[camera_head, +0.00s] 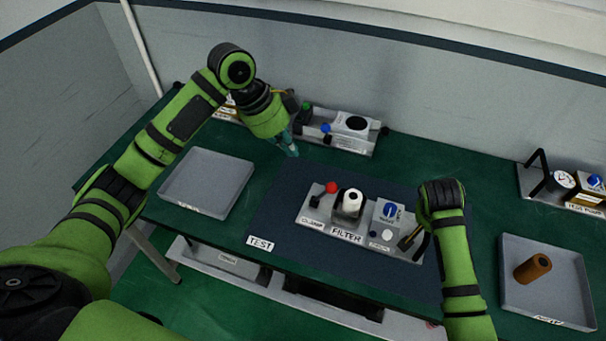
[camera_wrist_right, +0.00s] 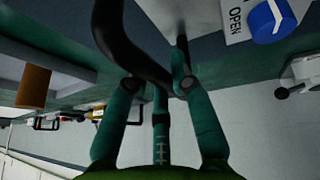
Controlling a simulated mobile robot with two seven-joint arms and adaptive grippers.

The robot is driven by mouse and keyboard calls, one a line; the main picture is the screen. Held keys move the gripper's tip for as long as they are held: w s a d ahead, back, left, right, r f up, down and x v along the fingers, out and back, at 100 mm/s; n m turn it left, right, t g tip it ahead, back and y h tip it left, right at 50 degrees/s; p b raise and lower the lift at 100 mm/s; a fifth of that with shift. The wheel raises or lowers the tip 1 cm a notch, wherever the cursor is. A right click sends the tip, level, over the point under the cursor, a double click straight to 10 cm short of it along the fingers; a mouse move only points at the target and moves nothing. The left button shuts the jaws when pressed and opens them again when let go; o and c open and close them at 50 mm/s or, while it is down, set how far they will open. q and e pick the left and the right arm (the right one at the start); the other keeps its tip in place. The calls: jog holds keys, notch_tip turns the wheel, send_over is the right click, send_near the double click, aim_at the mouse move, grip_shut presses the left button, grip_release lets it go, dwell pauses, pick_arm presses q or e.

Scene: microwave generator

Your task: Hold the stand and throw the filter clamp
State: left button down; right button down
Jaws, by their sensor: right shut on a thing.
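The filter stand (camera_head: 345,229) is a light grey base on the dark mat. Its left end has a clamp lever with a red knob (camera_head: 332,187) near a CLAMP label. A white and black filter (camera_head: 351,203) sits in the middle, and a blue dial (camera_head: 390,209) is to its right. My right gripper (camera_wrist_right: 157,84) is shut on the stand's black handle (camera_wrist_right: 133,50); in the head view my right arm hides most of this grip. My left gripper (camera_head: 291,147) is in the air behind and left of the stand, apart from the lever. Its finger gap is unclear.
An empty grey tray (camera_head: 207,183) lies at left, and a tray (camera_head: 550,275) with a brown cylinder (camera_head: 533,267) at right. Another stand (camera_head: 345,138) is at the back, close to my left gripper. A gauge unit (camera_head: 562,181) stands at far right. The mat (camera_head: 282,205) is clear left of the filter stand.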

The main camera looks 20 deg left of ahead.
jog(key=shift+s+f, duration=0.25)
jog(key=shift+f, duration=0.1)
jog(key=c, duration=1)
grip_release()
jog(key=shift+w+r, duration=0.1)
jog(key=shift+w, duration=0.15)
jog(key=shift+r, duration=0.1)
